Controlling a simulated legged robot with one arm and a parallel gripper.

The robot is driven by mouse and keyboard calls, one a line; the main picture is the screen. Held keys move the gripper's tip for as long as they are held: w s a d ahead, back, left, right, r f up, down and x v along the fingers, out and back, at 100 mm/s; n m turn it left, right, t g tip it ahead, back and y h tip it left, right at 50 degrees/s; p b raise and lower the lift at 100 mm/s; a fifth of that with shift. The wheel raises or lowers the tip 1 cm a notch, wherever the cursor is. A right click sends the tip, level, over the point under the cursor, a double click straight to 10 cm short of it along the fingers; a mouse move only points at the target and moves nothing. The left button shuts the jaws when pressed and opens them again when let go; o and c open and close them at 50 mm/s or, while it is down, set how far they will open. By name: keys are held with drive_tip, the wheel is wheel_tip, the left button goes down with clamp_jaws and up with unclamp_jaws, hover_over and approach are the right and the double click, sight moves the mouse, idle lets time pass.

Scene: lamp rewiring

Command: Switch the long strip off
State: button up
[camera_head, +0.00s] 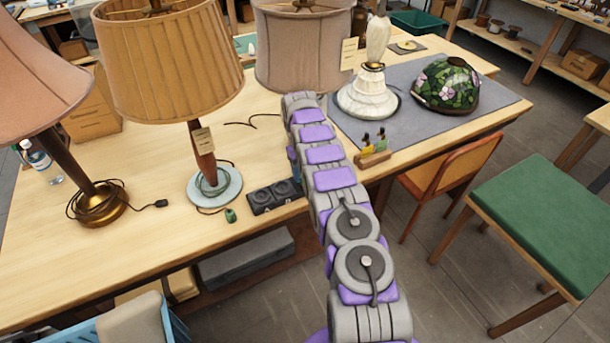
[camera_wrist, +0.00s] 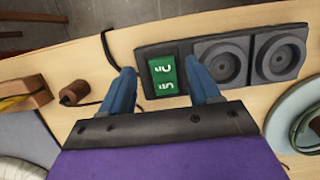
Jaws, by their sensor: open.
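The dark strip (camera_head: 275,196) lies near the table's front edge, left of my arm in the head view; its right end is hidden there. In the wrist view the strip (camera_wrist: 233,97) shows two round sockets and a green rocker switch (camera_wrist: 164,76) with white marks. I cannot tell which way the rocker is tipped. My gripper (camera_wrist: 160,68) is open and empty, its two blue fingers spread to either side of the switch. Whether the fingertips touch the strip is unclear.
A lamp with a pale round base (camera_head: 215,186) stands just left of the strip, near a small green object (camera_head: 230,215). A brass-based lamp (camera_head: 98,205) stands farther left. A chair (camera_head: 450,170) is close to the table.

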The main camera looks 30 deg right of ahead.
drive_tip(key=shift+r, duration=0.55)
drive_tip(key=s+a, duration=0.2)
drive_tip(key=s, duration=0.5)
drive_tip(key=s+a+r+p, duration=0.1)
drive_tip(key=s+a, duration=0.1)
drive_tip(key=s, duration=0.6)
drive_tip(key=shift+s+a+r, duration=0.15)
drive_tip(key=shift+a+r, duration=0.05)
drive_tip(key=shift+a, duration=0.05)
idle(0.4)
drive_tip(key=s+a+r+b, duration=0.1)
drive_tip(key=s+a+r, duration=0.3)
drive_tip(key=s+r, duration=0.3)
drive_tip(key=s+a+r+b, duration=0.1)
drive_tip(key=s+a+r, duration=0.4)
drive_tip(key=r, duration=0.5)
drive_tip(key=s+a+r, duration=0.2)
drive_tip(key=s+a, duration=0.1)
drive_tip(key=s, duration=0.8)
drive_tip(key=s+a+r+t+b, duration=0.1)
drive_tip(key=s+a+r, duration=0.1)
drive_tip(key=s, duration=0.9)
drive_tip(key=shift+s+a, duration=0.15)
drive_tip(key=shift+a, duration=0.4)
